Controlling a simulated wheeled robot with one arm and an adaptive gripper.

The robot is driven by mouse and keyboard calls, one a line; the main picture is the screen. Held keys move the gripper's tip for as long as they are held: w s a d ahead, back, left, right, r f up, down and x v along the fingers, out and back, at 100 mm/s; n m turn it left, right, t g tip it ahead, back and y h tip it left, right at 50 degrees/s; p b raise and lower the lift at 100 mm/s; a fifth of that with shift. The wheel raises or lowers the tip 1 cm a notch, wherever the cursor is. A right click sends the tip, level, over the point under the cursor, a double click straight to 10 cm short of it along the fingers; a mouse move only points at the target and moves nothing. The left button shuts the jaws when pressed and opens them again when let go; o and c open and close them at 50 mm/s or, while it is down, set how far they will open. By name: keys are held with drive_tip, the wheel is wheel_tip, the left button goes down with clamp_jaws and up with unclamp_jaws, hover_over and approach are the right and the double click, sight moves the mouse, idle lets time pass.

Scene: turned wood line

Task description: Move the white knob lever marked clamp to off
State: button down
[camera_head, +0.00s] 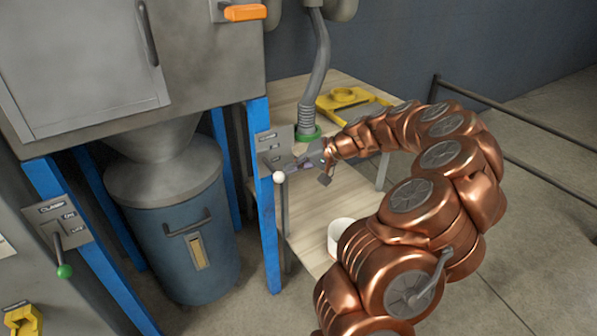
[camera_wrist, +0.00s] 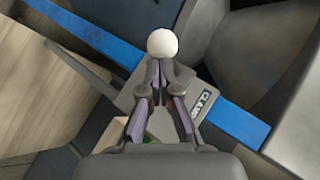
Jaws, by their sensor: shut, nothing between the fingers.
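The white knob (camera_head: 279,176) is at the end of a lever in front of the blue post, beside a grey label plate (camera_head: 270,138). In the wrist view the white knob (camera_wrist: 162,43) lies just beyond my fingertips, and the plate with a partly hidden clamp label (camera_wrist: 207,104) is to the right. My gripper (camera_head: 304,165) is to the right of the knob in the head view. In the wrist view my gripper (camera_wrist: 160,78) is shut and holds nothing. Its fingers hide most of the lever's stem. I cannot tell whether the tips touch the lever.
A second lever with a green knob (camera_head: 64,270) is on a labelled plate at the left. A blue post (camera_head: 263,215) stands beside the white knob, with a blue-grey drum (camera_head: 185,245) to its left. A wooden table (camera_head: 305,232) is behind. An orange handle (camera_head: 245,12) is above.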

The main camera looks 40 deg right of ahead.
wheel_tip(320, 180, down, 4)
drive_tip(key=b, duration=0.3)
drive_tip(key=shift+r, duration=0.3)
drive_tip(key=shift+r, duration=0.65)
drive_tip(key=shift+d, duration=0.1)
drive_tip(key=d+f+v, duration=0.1)
drive_tip(key=v, duration=1.2)
drive_tip(key=shift+d+f, duration=0.15)
drive_tip(key=shift+f, duration=0.2)
